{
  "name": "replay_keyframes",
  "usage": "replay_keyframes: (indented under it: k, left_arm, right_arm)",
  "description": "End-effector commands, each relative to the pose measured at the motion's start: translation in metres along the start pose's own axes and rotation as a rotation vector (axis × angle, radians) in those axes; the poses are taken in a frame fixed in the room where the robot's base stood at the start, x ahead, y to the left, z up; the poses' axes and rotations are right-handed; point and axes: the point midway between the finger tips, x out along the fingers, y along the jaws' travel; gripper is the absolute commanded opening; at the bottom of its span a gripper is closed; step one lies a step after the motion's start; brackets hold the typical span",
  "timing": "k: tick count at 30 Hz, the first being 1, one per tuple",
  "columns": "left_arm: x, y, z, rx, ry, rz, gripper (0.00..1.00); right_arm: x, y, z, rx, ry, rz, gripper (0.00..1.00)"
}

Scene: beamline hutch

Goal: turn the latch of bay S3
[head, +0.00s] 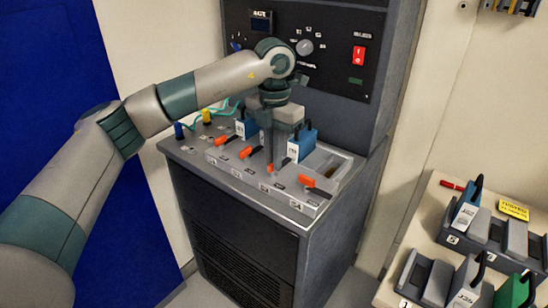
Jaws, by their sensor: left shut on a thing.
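A row of orange latches runs along the front of the bay rack (240,171) on top of the dark cabinet. The third from the left, the latch of bay S3 (271,169), is at my left gripper's fingertips. My left gripper (272,163) points straight down and is shut on this latch, hiding part of it. A blue module (303,143) with a black handle stands behind it, apparently in the same bay. The small bay labels are too blurred to read surely. My right gripper is not in view.
Other orange latches (246,152) sit close on both sides; the rightmost (308,181) fronts an open, empty-looking bay. A control panel (335,50) with a red switch rises behind. At right, a pale table (390,290) holds racks of modules and a yellow sign (513,210).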

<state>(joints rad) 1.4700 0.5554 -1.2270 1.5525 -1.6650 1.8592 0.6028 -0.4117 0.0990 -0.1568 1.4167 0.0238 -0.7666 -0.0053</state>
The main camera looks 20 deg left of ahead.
Motion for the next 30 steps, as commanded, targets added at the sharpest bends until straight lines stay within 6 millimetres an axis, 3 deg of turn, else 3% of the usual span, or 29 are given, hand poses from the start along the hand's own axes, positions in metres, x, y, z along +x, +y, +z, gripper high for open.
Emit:
replay_keyframes:
  k: [9,10,12,23,30]
  left_arm:
    - [-0.002,0.001,0.001,-0.002,-0.005,0.000,0.00]
    - [-0.002,0.001,0.001,-0.002,-0.005,0.000,0.12]
    - [-0.002,0.001,0.001,-0.002,-0.005,0.000,0.27]
    - [-0.002,0.000,0.000,0.000,-0.002,0.000,0.27]
    - [-0.018,0.000,0.001,0.000,-0.003,0.000,0.27]
  right_arm:
    - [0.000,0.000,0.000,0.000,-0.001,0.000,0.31]
    - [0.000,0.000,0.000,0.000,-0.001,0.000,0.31]
    - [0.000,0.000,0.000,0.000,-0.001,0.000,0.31]
    - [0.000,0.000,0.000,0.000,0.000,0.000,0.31]
    - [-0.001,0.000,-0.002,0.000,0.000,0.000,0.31]
